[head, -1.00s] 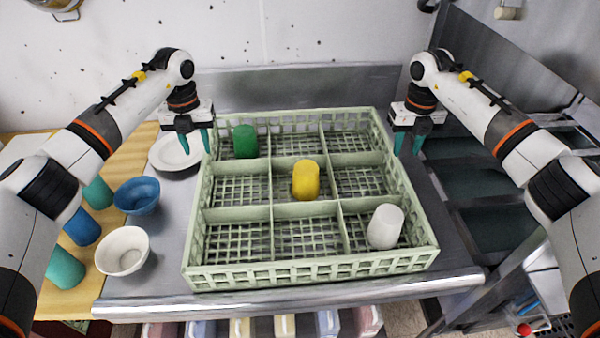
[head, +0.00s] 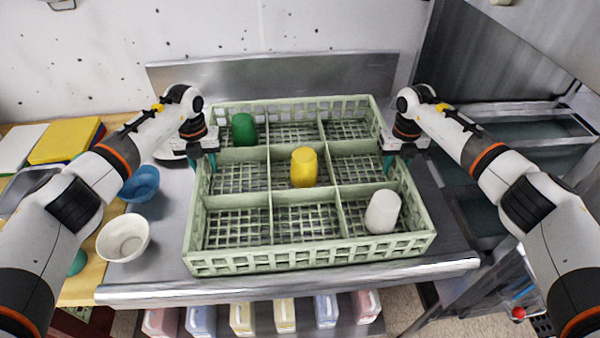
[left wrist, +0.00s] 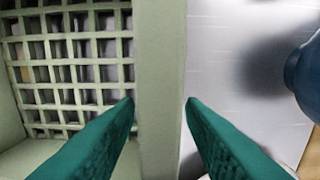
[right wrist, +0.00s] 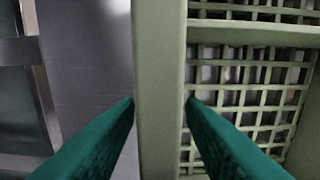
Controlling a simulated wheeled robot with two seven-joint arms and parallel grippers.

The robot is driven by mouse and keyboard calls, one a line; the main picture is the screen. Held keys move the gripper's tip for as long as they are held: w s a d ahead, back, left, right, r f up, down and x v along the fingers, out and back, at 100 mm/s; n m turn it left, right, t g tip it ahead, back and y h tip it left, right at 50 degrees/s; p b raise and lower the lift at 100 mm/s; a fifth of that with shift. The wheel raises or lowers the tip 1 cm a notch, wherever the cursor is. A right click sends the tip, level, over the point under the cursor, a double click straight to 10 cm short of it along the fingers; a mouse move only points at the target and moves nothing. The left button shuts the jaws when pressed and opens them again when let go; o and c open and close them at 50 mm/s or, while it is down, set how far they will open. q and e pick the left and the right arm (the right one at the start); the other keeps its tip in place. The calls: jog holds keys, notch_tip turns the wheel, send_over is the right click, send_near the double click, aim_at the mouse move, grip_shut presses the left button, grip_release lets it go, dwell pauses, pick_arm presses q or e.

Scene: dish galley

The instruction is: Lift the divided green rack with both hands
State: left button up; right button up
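The divided green rack (head: 310,265) stands on the steel counter, a pale green grid of several compartments. A green cup (head: 244,130) is in its back left compartment, a yellow cup (head: 304,167) in the middle, and a white cup (head: 382,212) at the front right. My left gripper (head: 206,163) is at the rack's left wall, and my right gripper (head: 391,163) at its right wall. In the left wrist view, the fingers (left wrist: 160,102) press either side of the wall's rim. The right wrist view shows the same with its fingers (right wrist: 160,102). Both look shut on the rack.
A blue bowl (head: 139,184) and a white bowl (head: 123,238) stand left of the rack, with a plate partly hidden behind my left arm. A steel backsplash (head: 280,80) rises behind. Several coloured bins (head: 241,319) sit below the counter's front edge.

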pick_arm(q)
jog(key=shift+f, duration=0.7)
pick_arm(e)
jog(key=shift+f, duration=0.7)
pick_arm(q)
jog(key=shift+c, duration=0.2)
pick_arm(e)
jog(key=shift+c, duration=0.2)
pick_arm(q)
grip_shut()
pick_arm(e)
grip_shut()
pick_arm(q)
jog(key=shift+r, duration=0.2)
pick_arm(e)
jog(key=shift+r, duration=0.2)
pick_arm(q)
jog(key=shift+w, duration=0.15)
pick_arm(e)
jog(key=shift+w, duration=0.15)
